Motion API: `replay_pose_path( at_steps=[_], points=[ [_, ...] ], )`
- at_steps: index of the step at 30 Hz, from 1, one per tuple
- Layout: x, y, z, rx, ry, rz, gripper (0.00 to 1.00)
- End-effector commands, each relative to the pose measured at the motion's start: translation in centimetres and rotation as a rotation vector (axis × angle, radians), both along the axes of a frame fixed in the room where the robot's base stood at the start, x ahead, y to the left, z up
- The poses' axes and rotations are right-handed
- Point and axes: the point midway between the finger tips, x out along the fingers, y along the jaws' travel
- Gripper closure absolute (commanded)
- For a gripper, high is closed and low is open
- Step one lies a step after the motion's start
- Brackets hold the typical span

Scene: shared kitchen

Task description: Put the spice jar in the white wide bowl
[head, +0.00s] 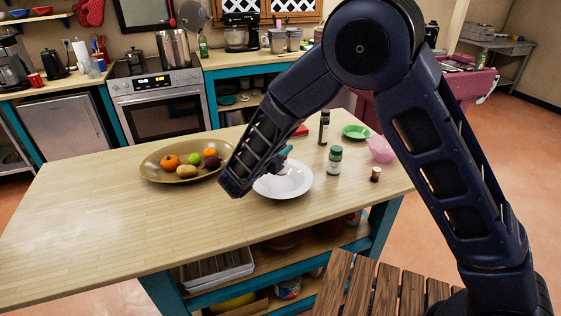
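The white wide bowl (296,189) stands on the wooden island table, right of its middle. A jar with a green lid and pale label (334,161), likely the spice jar, stands upright just right of the bowl, apart from it. My arm reaches over from the right, and its dark lower link hides the bowl's left side. My gripper (282,165) is above or at the back of the bowl, mostly hidden by the arm and small in the picture. Whether its fingers are open or hold anything cannot be told.
A brown oval tray (157,176) with several fruits lies left of the bowl. A dark bottle (324,128), a green plate (355,132), a pink bowl (381,150) and a small brown bottle (375,174) stand at the right. The table's left and front are clear.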

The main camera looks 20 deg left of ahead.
Motion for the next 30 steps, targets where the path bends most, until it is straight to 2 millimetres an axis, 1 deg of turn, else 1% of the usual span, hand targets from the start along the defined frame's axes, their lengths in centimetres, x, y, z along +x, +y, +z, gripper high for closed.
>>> replay_pose_path(
  at_steps=[2,8,16,28,29,30],
  points=[
    [0.0,0.0,-0.9,-0.001,0.0,0.0,1.0],
    [0.0,0.0,-1.8,0.0,0.0,0.0,1.0],
    [0.0,0.0,-5.0,-0.001,-0.001,0.0,1.0],
    [0.0,0.0,-5.4,0.0,-0.001,0.0,1.0],
    [0.0,0.0,-5.4,0.0,0.0,0.0,0.62],
    [0.0,0.0,-5.3,0.001,0.0,0.0,0.55]
  ],
)
